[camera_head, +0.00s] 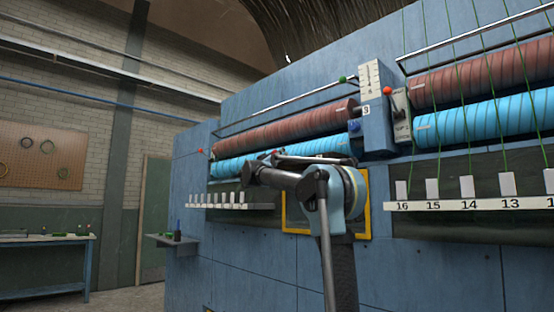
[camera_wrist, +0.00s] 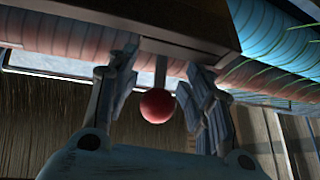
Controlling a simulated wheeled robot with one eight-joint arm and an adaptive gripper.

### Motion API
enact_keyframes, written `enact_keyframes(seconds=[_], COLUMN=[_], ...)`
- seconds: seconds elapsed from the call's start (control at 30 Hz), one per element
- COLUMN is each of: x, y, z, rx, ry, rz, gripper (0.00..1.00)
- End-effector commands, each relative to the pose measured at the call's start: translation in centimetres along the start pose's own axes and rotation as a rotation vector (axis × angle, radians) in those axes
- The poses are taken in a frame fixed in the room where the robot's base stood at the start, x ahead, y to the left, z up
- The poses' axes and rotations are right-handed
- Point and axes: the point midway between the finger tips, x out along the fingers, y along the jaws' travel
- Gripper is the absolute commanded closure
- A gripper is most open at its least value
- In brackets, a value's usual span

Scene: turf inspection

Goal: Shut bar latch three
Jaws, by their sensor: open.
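A red ball knob (camera_wrist: 157,105) on a short grey rod shows in the wrist view, between the two fingers of my gripper (camera_wrist: 165,72). The fingers stand apart on either side of the rod and ball, with a visible gap on both sides. In the head view my arm (camera_head: 340,195) reaches across the machine front, and its end lies over the left roller section. I cannot make out the fingertips there. A blue box (camera_head: 375,128) with a "3" label stands between the two roller sections. I cannot tell which latch the knob belongs to.
Brown rollers (camera_head: 285,132) and blue rollers (camera_head: 480,122) run along the blue machine. A numbered rail (camera_head: 470,204) with white blocks juts out at the right, with green yarns above it. A small shelf (camera_head: 172,240) and a workbench (camera_head: 45,240) stand left. The floor between them is clear.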

Motion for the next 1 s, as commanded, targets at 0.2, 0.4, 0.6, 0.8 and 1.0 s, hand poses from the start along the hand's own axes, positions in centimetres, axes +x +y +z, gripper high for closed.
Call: enact_keyframes(seconds=[0.2,0.4,0.6,0.8,1.0], x=[-1.6,-5.3,-9.0,-11.2,-12.0], y=[-0.1,-0.1,-0.1,-0.1,-0.1], z=[0.0,-0.1,0.0,0.0,0.0], rx=[0.001,0.001,0.001,0.001,0.0], ry=[0.001,0.001,-0.001,-0.001,-0.001], rz=[-0.002,-0.002,-0.003,-0.001,-0.001], gripper=[0.53,0.53,0.53,0.53,0.53])
